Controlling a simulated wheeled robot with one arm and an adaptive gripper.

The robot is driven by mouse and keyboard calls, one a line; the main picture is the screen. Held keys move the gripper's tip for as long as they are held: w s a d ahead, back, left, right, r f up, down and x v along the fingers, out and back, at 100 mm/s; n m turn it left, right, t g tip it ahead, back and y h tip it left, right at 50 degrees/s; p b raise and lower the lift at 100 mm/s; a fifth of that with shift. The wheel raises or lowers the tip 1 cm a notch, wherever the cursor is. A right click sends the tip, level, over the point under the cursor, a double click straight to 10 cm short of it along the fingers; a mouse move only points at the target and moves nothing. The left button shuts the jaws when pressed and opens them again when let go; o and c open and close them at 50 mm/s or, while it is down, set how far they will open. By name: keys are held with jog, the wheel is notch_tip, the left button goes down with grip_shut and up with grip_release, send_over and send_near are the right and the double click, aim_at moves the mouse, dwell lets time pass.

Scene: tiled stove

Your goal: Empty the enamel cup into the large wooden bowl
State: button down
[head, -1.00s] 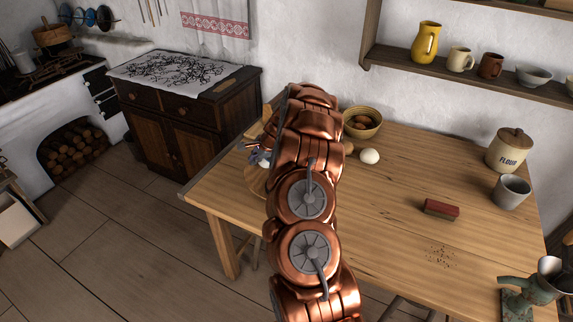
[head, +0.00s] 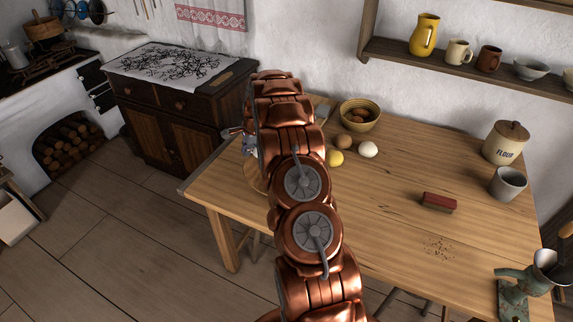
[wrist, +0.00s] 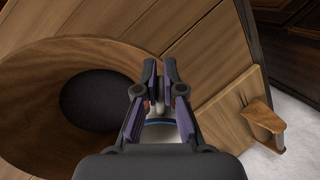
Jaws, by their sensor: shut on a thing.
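The enamel cup (wrist: 160,130) shows in the wrist view as a pale piece with a blue rim, mostly hidden under my gripper (wrist: 159,65). My gripper is shut on it; how far the cup is tilted and what is in it cannot be told. The large wooden bowl (wrist: 25,62) is beside my gripper at the left of the wrist view, with a dark round area inside. In the head view the bowl (head: 254,180) shows only as a wooden edge left of my arm, which hides the rest. A bit of the cup (head: 249,146) shows there too.
A red brush (head: 438,203), a flour crock (head: 505,146) and a grey cup (head: 509,184) are farther right. The table's middle is mostly clear.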

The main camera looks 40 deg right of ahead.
jog(key=w+g, duration=0.2)
jog(key=shift+a+r+g+h, duration=0.15)
jog(key=shift+a+g+h, duration=0.15)
dwell(0.3)
jog(key=shift+w+r+g, duration=0.1)
jog(key=shift+w+g, duration=0.15)
jog(key=shift+g, duration=0.05)
jog(key=shift+w+a+g, duration=0.15)
jog(key=shift+g, duration=0.15)
dwell(0.8)
